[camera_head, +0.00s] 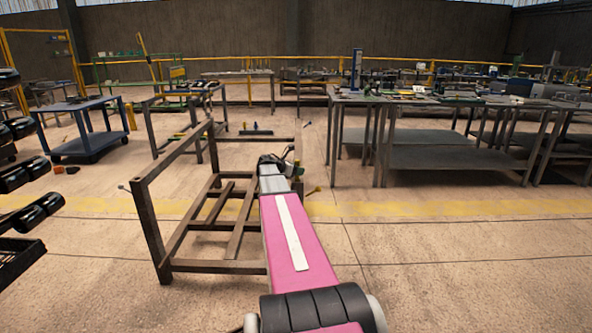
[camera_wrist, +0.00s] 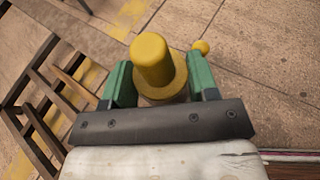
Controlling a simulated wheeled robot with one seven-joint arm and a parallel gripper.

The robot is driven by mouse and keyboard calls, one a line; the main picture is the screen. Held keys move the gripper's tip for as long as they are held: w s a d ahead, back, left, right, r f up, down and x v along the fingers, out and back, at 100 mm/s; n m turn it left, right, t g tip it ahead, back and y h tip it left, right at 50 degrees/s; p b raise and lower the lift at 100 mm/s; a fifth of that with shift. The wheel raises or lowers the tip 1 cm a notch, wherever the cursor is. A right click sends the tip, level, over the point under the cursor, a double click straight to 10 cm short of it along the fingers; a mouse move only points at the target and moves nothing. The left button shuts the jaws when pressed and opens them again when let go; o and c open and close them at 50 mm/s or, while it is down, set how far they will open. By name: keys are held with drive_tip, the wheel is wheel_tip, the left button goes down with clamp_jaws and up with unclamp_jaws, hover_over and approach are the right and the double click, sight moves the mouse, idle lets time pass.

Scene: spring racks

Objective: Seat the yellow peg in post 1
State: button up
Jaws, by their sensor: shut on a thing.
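The yellow peg (camera_wrist: 152,60), a round-topped cylinder with a wide collar, sits between the two green fingers of my gripper (camera_wrist: 158,76) in the wrist view. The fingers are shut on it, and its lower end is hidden. In the head view my gripper (camera_head: 292,160) is at the far end of my pink arm, above the right side of a brown metal rack (camera_head: 150,222). I cannot tell which post is post 1.
A pale knob (camera_head: 122,187) sticks out at the rack's left. My arm hides part of the rack's right side. Floor at front right is clear.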

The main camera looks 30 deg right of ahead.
drive_tip(key=shift+f, duration=1.7)
drive_tip(key=o, duration=1.4)
drive_tip(key=shift+c, duration=0.2)
drive_tip(key=v, duration=1)
drive_tip(key=shift+a, duration=0.35)
drive_tip(key=shift+r, duration=0.15)
